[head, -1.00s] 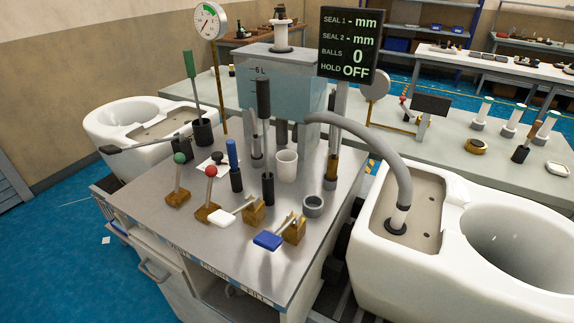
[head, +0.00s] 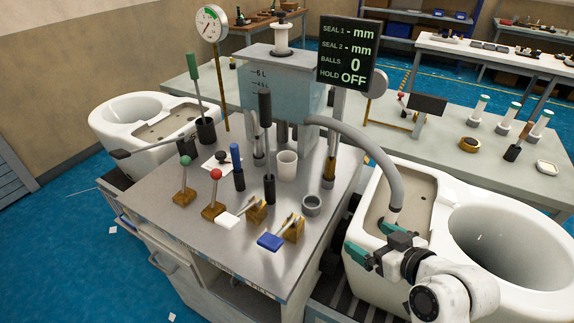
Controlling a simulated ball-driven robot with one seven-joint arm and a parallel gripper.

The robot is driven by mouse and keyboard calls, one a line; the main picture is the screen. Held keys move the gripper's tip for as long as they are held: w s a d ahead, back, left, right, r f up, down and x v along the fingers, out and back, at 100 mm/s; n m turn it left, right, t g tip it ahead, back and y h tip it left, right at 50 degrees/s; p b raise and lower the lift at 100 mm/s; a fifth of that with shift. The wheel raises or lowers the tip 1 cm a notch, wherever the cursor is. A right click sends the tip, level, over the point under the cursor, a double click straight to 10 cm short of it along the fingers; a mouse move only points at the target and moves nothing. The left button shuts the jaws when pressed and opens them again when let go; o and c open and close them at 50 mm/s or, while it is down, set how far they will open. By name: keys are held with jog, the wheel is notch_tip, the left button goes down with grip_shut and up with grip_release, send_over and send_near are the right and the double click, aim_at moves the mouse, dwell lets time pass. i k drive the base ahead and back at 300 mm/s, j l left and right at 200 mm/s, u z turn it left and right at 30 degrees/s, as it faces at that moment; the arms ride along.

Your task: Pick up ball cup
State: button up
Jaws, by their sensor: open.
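A plain white cup (head: 287,165) stands upright on the grey metal workbench (head: 190,240), behind a short grey ring (head: 312,205). It looks like the ball cup, though no label shows, and its inside is too small to make out. My gripper (head: 366,232) is at the lower right, in front of the right-hand toilet. Its two green fingers are spread apart with nothing between them. It is to the right of the cup and nearer to me, well apart from it.
A grey hose (head: 370,145) arches from the tank (head: 285,85) to the right toilet (head: 500,235), close to my gripper. A tall dark-handled tool (head: 266,130), levers with red (head: 215,174) and green knobs, and blue (head: 270,242) and white pedals crowd the bench.

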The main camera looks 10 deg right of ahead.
aim_at(287, 160)
jog(key=i+j, duration=0.25)
jog(key=i, duration=0.2)
jog(key=i+j, duration=0.25)
jog(key=i, duration=0.25)
